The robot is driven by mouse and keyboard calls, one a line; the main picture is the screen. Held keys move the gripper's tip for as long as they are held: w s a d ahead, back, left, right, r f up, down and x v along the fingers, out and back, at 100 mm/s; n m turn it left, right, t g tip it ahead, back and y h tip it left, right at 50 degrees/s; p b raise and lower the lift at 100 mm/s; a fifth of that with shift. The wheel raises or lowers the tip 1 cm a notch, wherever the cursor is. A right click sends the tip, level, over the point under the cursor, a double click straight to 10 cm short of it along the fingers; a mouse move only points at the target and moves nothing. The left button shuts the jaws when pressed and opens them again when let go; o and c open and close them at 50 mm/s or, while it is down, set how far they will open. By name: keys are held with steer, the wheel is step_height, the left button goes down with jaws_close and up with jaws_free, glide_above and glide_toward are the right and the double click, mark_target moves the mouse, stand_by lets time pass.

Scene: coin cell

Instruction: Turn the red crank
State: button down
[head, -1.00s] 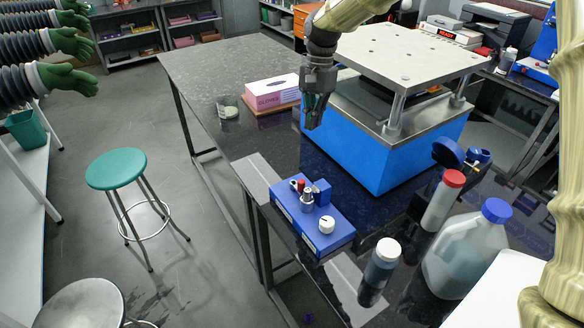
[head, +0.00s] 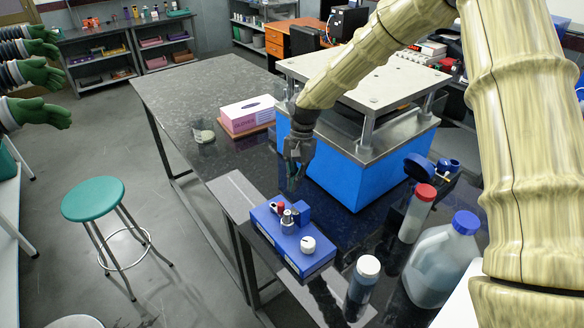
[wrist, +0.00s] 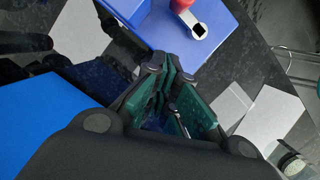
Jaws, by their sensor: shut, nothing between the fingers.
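The small blue device (head: 262,222) lies on the dark table near its front edge. It bears a small red part (head: 279,207), which I take for the crank, beside a metal cylinder, a blue block and a white knob. In the wrist view the red part (wrist: 182,5) shows at the top edge, partly cut off, on the blue device (wrist: 225,40). My gripper (head: 293,183) is above and just behind the device, pointing down, apart from the red part. In the wrist view its green-padded fingers (wrist: 172,100) are together and hold nothing.
A large blue press (head: 350,180) with metal plates stands right behind my gripper. A bottle with a white cap (head: 362,285), a red-capped bottle (head: 416,215) and a blue-capped jug (head: 440,265) stand to the right. A pink box (head: 247,112) is farther back.

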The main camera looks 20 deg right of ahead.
steer(key=shift+s+a+f+p, duration=0.25)
steer(key=shift+s+a+p, duration=0.2)
steer(key=shift+s, duration=0.05)
steer(key=shift+s+a+f+p, duration=0.2)
steer(key=shift+s+a+p, duration=0.2)
steer(key=shift+s+a, duration=0.5)
steer(key=shift+s, duration=0.15)
steer(key=shift+a+f, duration=0.1)
steer(key=shift+f, duration=0.05)
